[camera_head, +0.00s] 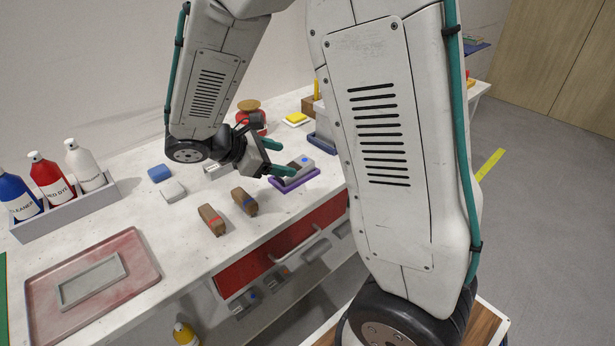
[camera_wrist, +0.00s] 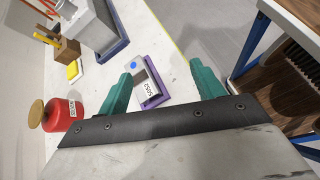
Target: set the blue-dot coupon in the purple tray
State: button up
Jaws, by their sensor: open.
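The coupon is a grey plate with a blue dot and a white label. In the wrist view the coupon (camera_wrist: 141,76) lies in the purple tray (camera_wrist: 158,99), whose rim shows on its right and near sides. In the head view the coupon (camera_head: 296,167) and the purple tray (camera_head: 298,183) are near the front edge of the bench, partly behind my gripper. My gripper (camera_head: 279,158) is open there; in the wrist view its teal fingers (camera_wrist: 163,88) stand wide apart with the coupon in the gap. I see no finger closed on it.
Two brown blocks (camera_head: 244,201) lie left of the purple tray. A blue tray (camera_head: 322,142) and a red pot (camera_head: 251,118) stand behind. Bottles (camera_head: 86,170) in a grey rack and a red tray (camera_head: 95,270) are at left. The middle of the bench has free room.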

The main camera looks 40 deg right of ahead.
jog(key=s+a+r+m+t+y, duration=0.1)
jog(key=s+a+r+m+y, duration=0.1)
jog(key=s, duration=0.5)
jog(key=s+a+r+m+t+y, duration=0.1)
jog(key=s+a+r+m+y, duration=0.1)
jog(key=s+r+m+y, duration=0.2)
jog(key=s+a+r+m+t+y, duration=0.1)
jog(key=s+a+r+m+y, duration=0.2)
jog(key=s+m, duration=0.4)
jog(key=s+r+y, duration=0.1)
jog(key=s+y, duration=0.1)
jog(key=s, duration=0.1)
jog(key=shift+m, duration=0.3)
